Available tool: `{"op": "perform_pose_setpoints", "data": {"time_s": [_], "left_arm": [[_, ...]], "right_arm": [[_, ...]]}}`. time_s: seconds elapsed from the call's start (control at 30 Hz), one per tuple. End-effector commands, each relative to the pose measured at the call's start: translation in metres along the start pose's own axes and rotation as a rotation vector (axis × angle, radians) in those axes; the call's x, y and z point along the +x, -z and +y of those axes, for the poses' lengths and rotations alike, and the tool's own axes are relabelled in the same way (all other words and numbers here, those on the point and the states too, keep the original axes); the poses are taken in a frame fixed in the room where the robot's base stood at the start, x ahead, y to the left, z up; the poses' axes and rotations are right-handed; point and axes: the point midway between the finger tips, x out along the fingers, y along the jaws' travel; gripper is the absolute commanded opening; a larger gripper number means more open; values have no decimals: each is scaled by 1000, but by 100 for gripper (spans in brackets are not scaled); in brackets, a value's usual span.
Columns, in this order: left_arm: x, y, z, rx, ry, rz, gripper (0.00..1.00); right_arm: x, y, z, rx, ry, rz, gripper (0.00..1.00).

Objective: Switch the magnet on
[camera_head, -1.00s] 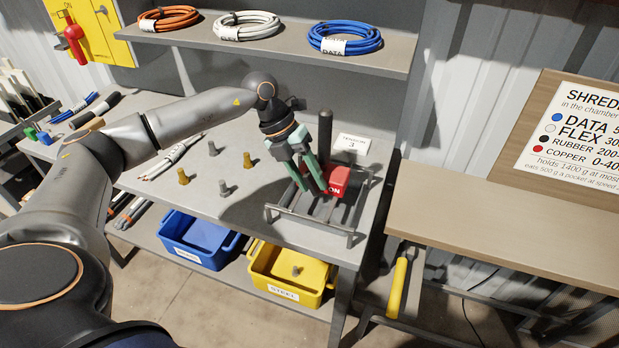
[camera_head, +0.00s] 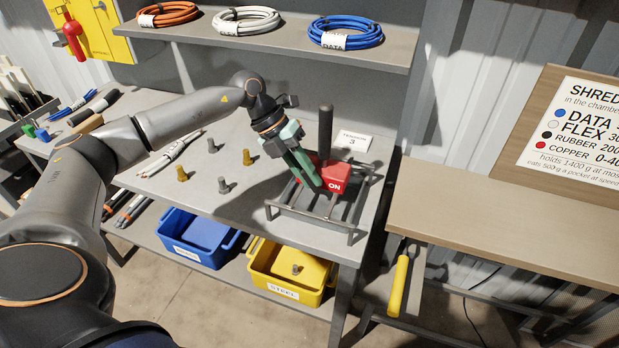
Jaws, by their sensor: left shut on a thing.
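The magnet is a red block (camera_head: 338,174) with a white "ON" label and a black upright handle (camera_head: 325,132). It sits on a grey slotted rack (camera_head: 340,226) at the bench's right end. My left gripper (camera_head: 314,180) reaches it from the upper left. Its green fingers are shut against the left part of the red block, which they partly cover. The exact grip on the block is hidden. My right gripper is not in view.
Several brass and grey pegs (camera_head: 181,174) stand on the bench left of the rack. A blue bin (camera_head: 195,247) and a yellow bin (camera_head: 262,262) sit below. A "TENSION 3" card (camera_head: 352,142) stands behind the rack. The wooden table (camera_head: 500,215) at right is bare.

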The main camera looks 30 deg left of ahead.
Motion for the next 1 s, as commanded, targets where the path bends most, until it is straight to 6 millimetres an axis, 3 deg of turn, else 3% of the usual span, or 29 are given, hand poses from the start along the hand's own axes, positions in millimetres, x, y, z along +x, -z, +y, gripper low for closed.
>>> {"op": "perform_pose_setpoints", "data": {"time_s": [0.17,0.5,0.53,0.8,1.0], "left_arm": [[3,0,6,-2,108,0,0],[0,0,4,0,130,-2,0],[0,0,4,0,130,-2,18],[0,0,4,0,129,-2,48],[0,0,4,1,129,-2,48]], "right_arm": [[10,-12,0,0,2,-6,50],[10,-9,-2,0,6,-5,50],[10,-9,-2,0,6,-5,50],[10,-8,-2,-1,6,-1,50],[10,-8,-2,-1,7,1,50]]}}
